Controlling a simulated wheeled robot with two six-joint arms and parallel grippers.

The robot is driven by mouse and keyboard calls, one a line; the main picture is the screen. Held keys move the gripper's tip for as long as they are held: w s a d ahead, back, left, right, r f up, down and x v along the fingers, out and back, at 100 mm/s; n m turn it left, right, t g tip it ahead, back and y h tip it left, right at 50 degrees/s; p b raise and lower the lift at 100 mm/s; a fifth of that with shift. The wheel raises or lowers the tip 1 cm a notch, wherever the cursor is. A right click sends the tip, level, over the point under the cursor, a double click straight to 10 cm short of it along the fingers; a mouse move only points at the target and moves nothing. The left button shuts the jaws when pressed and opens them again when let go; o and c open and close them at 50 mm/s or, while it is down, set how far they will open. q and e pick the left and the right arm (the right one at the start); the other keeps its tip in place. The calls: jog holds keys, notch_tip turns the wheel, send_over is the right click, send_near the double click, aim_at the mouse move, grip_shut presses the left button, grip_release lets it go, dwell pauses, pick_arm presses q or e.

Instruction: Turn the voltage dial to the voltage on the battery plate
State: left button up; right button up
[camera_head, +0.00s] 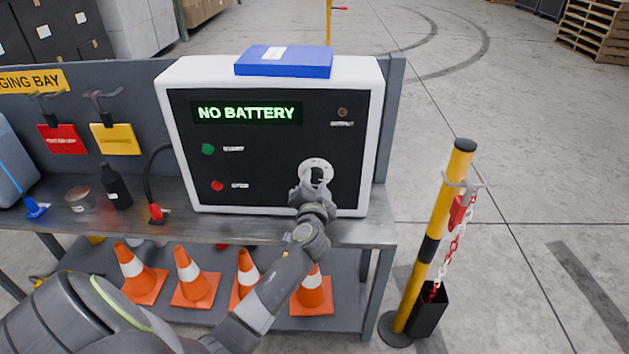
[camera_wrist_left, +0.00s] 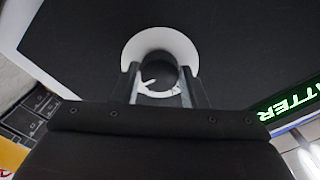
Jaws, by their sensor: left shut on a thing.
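The charger (camera_head: 275,135) is a white box with a black front panel, standing on the bench. Its display (camera_head: 246,113) reads "NO BATTERY" in green. The voltage dial (camera_head: 317,172) is a black knob on a white round scale at the panel's lower right. It also shows in the left wrist view (camera_wrist_left: 157,64), where the fingers sit on both sides of the knob. My left gripper (camera_head: 315,186) is shut on the dial. The fingers and knob hide much of the scale, and its numbers cannot be read. No battery plate can be made out for sure. My right gripper is not in view.
A green button (camera_head: 208,149) and a red button (camera_head: 217,185) are on the panel's left. A blue case (camera_head: 284,61) lies on the charger. A black bottle (camera_head: 116,186) and a red-ended cable (camera_head: 156,212) are on the bench. A yellow post (camera_head: 434,235) stands to the right.

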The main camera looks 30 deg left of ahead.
pick_arm(q)
jog(key=m, duration=0.2)
jog(key=shift+r+m+p, duration=0.15)
jog(key=shift+m+p, duration=0.15)
jog(key=shift+p, duration=0.05)
jog(key=shift+m, duration=0.4)
jog(key=o, duration=1)
jog(key=shift+c, duration=0.2)
jog(key=shift+f, duration=0.2)
